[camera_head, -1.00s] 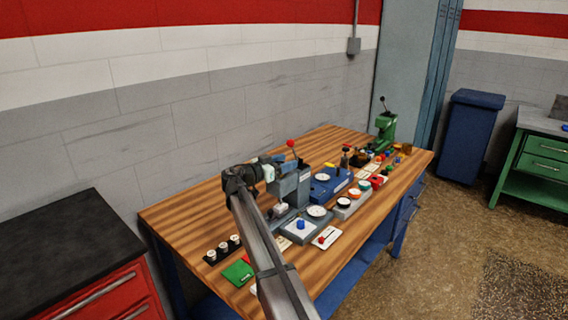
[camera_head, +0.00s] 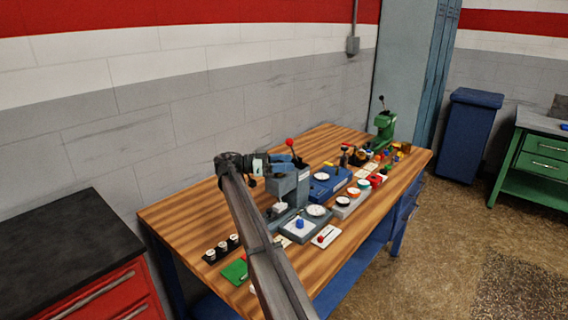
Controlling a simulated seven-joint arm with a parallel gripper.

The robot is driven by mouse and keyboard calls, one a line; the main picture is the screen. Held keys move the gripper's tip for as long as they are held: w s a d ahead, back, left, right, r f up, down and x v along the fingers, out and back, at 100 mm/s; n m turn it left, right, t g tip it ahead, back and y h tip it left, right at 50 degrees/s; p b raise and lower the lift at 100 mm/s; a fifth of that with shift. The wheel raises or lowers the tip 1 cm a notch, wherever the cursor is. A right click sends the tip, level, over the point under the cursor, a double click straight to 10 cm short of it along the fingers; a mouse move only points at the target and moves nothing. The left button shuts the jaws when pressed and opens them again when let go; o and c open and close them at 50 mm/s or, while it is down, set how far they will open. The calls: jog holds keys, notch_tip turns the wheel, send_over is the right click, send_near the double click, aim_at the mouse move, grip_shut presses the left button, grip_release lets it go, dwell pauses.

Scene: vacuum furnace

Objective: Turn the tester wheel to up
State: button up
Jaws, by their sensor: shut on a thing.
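My gripper (camera_head: 287,163) reaches in from the left at the upper part of the tester, just below the red knob. It is shut on a part there, which appears to be the tester wheel. My gripper hides that part, so the wheel's own turn position cannot be read.
Right of the tester are a blue box with a dial (camera_head: 326,186), a white plate with a red knob (camera_head: 326,236) and several small parts. A green press (camera_head: 385,125) stands at the far end. Black cylinders (camera_head: 221,248) stand front left. The bench's left part (camera_head: 185,212) is clear.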

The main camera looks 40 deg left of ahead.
jog(key=shift+s+m+g+h, duration=0.1)
jog(key=shift+m+g+h, duration=0.4)
jog(key=shift+g, duration=0.1)
jog(key=o, duration=1)
jog(key=shift+c, duration=0.2)
jog(key=v, duration=0.7)
jog(key=shift+s+a, duration=0.15)
